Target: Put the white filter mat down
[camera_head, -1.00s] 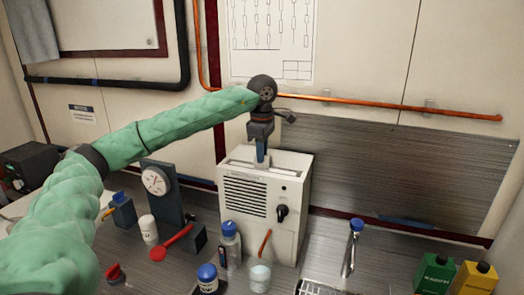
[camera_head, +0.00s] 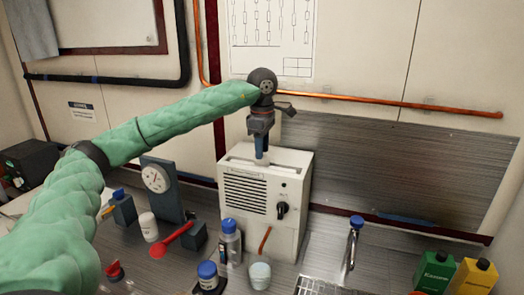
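My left gripper (camera_head: 261,158) points straight down over the open top of the white cabinet unit (camera_head: 262,205). Its blue-grey fingers sit close together at the top slot, and their tips are at or just above the opening. I cannot make out whether they hold anything. The white filter mat cannot be told apart; it may be hidden in the unit or behind the fingers. My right gripper is not in view.
A blue-capped bottle (camera_head: 230,242), a blue-capped jar (camera_head: 208,277) and a pale cup (camera_head: 260,275) stand before the unit. A gauge stand (camera_head: 157,180) is left. A tap (camera_head: 353,243) and green (camera_head: 435,272) and yellow (camera_head: 474,278) containers are right.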

